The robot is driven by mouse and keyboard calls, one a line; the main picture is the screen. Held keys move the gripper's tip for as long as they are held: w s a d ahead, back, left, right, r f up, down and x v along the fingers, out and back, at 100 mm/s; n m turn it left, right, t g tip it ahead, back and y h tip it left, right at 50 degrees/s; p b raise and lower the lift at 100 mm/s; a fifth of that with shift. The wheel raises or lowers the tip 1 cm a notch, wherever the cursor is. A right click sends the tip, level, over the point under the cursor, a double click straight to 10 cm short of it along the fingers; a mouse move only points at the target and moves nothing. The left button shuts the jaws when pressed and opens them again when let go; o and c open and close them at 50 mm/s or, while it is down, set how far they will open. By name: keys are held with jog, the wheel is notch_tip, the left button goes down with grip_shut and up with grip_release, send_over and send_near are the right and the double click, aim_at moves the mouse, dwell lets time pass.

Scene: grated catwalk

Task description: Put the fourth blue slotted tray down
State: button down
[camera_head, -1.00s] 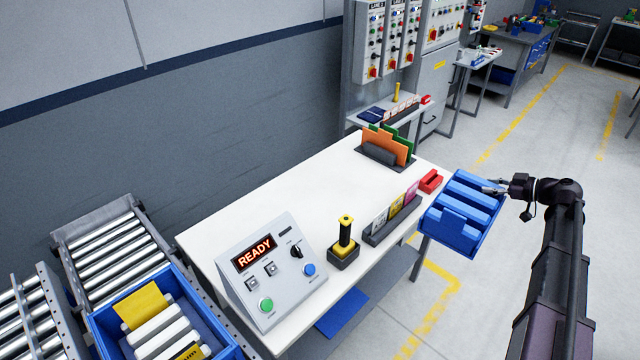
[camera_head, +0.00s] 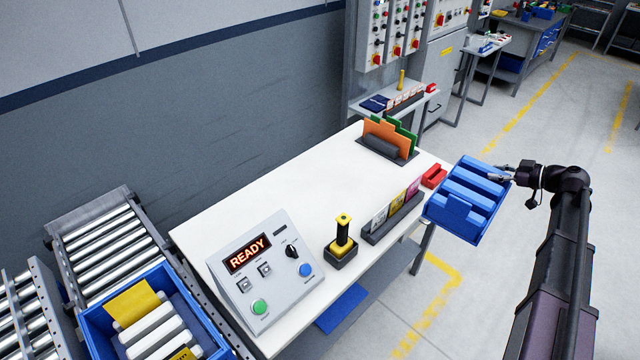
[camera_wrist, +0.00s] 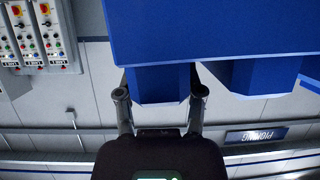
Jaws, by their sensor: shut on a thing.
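The blue slotted tray (camera_head: 468,200) is held up in the air just off the right edge of the white table, tilted in the picture. My gripper (camera_head: 503,174) is shut on its right rear edge in the head view. In the wrist view the blue tray (camera_wrist: 215,30) fills the top, and my gripper (camera_wrist: 160,95) has one finger on each side of a blue block-like part of it. The tray's far side is hidden in the wrist view.
The white table (camera_head: 290,190) bears a READY control panel (camera_head: 262,265), a yellow-topped joystick (camera_head: 342,240), a card rack (camera_head: 392,217), a red block (camera_head: 433,176) and a folder holder (camera_head: 388,142). A blue crate (camera_head: 150,320) sits on rollers at lower left. The table's middle is clear.

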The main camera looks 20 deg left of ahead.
jog(key=shift+w+a, duration=0.1)
jog(key=a+f+m+t+h+b, duration=0.1)
jog(key=a+f+b, duration=0.4)
jog(key=a, duration=1.1)
jog(key=w+a+f+m+t+h+b, duration=0.1)
jog(key=a+f+b, duration=0.4)
jog(key=a, duration=1)
jog(key=w+a+f+m+t+h+b, duration=0.1)
jog(key=a+f+m+b, duration=0.3)
jog(key=a, duration=1.2)
jog(key=shift+a+f+t+b, duration=0.35)
jog(key=shift+f+t+b, duration=0.4)
jog(key=shift+t, duration=0.15)
notch_tip(320, 180, down, 6)
jog(key=b, duration=0.6)
jog(key=shift+f, duration=0.15)
jog(key=shift+f+b, duration=1.9)
jog(key=shift+b, duration=0.1)
